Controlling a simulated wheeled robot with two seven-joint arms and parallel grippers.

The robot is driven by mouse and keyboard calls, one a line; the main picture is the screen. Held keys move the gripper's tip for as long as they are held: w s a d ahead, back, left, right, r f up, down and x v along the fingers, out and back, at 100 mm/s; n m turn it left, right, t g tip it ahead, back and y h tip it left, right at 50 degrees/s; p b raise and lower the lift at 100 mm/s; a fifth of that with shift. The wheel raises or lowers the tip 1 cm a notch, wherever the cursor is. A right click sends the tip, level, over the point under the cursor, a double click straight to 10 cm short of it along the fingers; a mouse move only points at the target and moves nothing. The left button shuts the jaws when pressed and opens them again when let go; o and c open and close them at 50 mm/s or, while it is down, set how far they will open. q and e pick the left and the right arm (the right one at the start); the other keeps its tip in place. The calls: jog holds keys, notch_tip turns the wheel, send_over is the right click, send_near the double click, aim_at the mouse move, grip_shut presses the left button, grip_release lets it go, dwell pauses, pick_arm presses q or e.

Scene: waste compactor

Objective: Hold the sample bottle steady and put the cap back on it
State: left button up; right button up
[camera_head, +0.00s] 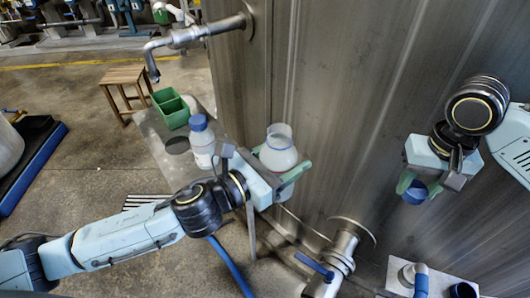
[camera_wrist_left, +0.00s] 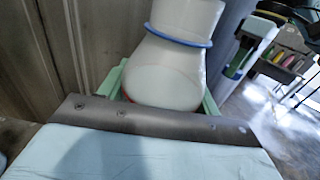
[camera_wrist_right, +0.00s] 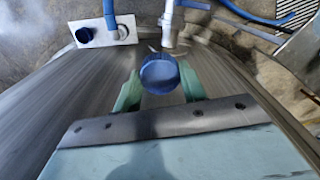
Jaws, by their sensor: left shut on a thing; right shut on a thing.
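The sample bottle (camera_head: 279,152) is translucent white with an open wide neck and stands upright. My left gripper (camera_head: 284,176) is shut on it, with green fingers on its sides. In the left wrist view the bottle (camera_wrist_left: 165,82) shows a blue ring around its neck and sits between the fingers. The blue cap (camera_head: 415,193) is in my right gripper (camera_head: 419,188), well to the right of the bottle and apart from it. In the right wrist view the cap (camera_wrist_right: 160,74) sits between the green fingertips.
A metal shelf (camera_head: 160,135) at the left holds another bottle with a blue cap (camera_head: 201,140) and a green divided box (camera_head: 172,107). A bent spout (camera_head: 180,40) juts from the metal wall (camera_head: 350,90). A pipe with a blue valve handle (camera_head: 315,265) stands below.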

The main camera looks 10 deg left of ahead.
pick_arm(q)
jog(key=shift+d+r, duration=0.1)
jog(key=shift+d, duration=0.15)
pick_arm(e)
jog(key=shift+a, duration=0.1)
jog(key=w+a+r+n, duration=0.2)
jog(key=a+r, duration=0.6)
jog(key=a, duration=0.5)
notch_tip(320, 180, up, 10)
jog(key=n, duration=0.2)
send_over(283, 132)
jog(key=shift+w+a+f, duration=0.1)
jog(key=shift+f, duration=0.05)
jog(key=shift+f, duration=0.1)
jog(key=shift+f, duration=1.9)
